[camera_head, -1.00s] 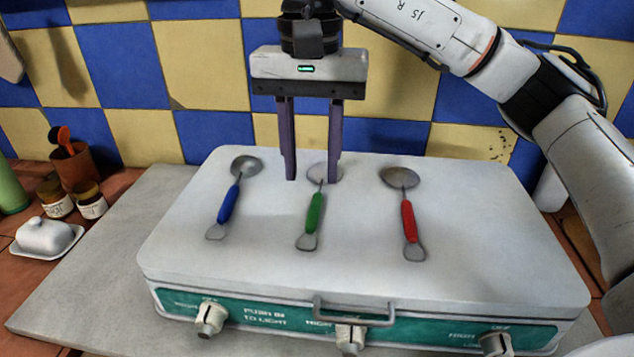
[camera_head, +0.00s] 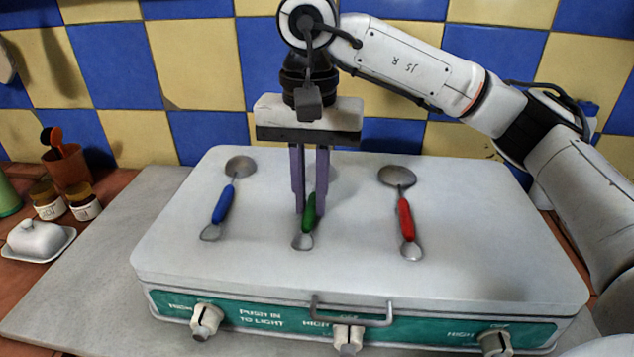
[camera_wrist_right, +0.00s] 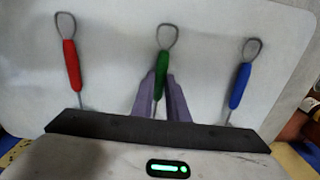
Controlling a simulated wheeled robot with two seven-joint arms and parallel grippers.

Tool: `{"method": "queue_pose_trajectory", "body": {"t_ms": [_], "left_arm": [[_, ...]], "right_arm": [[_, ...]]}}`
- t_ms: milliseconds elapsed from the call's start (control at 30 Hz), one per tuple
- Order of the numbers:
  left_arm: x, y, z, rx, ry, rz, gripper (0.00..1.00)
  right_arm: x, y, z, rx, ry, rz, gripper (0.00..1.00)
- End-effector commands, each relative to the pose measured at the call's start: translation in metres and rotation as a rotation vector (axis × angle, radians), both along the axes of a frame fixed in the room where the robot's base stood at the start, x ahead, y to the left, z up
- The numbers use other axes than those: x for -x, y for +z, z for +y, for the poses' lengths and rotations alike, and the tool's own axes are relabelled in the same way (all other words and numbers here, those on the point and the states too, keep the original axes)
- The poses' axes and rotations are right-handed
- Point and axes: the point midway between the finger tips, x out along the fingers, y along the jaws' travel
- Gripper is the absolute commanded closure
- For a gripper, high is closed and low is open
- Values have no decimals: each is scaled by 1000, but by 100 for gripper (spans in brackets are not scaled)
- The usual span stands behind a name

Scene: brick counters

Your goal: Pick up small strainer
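Three utensils lie in a row on the white lid: a blue-handled one (camera_head: 222,205) at left, a green-handled one (camera_head: 308,218) in the middle and a red-handled one (camera_head: 405,220) at right. Each has a small pale end toward the front; the blue and red ones show a grey round head at the back. I cannot tell which is the small strainer. My right gripper (camera_head: 309,205) points down with its purple fingers closed in on both sides of the green handle. The right wrist view shows that handle (camera_wrist_right: 162,65) between the fingertips. The green utensil's back head is hidden. My left gripper is not seen.
The utensils lie on a white stove-like box (camera_head: 470,260) with knobs and a front handle (camera_head: 352,318). A butter dish (camera_head: 38,240), jars (camera_head: 83,202) and a brown cup (camera_head: 68,170) stand at left. A tiled wall is close behind.

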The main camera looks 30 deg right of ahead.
Motion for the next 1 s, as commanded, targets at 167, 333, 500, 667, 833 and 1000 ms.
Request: {"method": "queue_pose_trajectory", "body": {"t_ms": [167,333,500,667,833,1000], "left_arm": [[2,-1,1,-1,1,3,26],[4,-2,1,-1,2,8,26],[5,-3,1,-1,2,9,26],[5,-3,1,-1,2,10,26],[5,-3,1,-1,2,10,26],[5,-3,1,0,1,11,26]], "right_arm": [[0,0,0,0,0,0,100],[0,0,0,0,0,0,100],[0,0,0,0,0,0,100],[0,0,0,0,0,0,100],[0,0,0,0,0,0,100],[-1,10,1,-1,0,-3,100]]}}
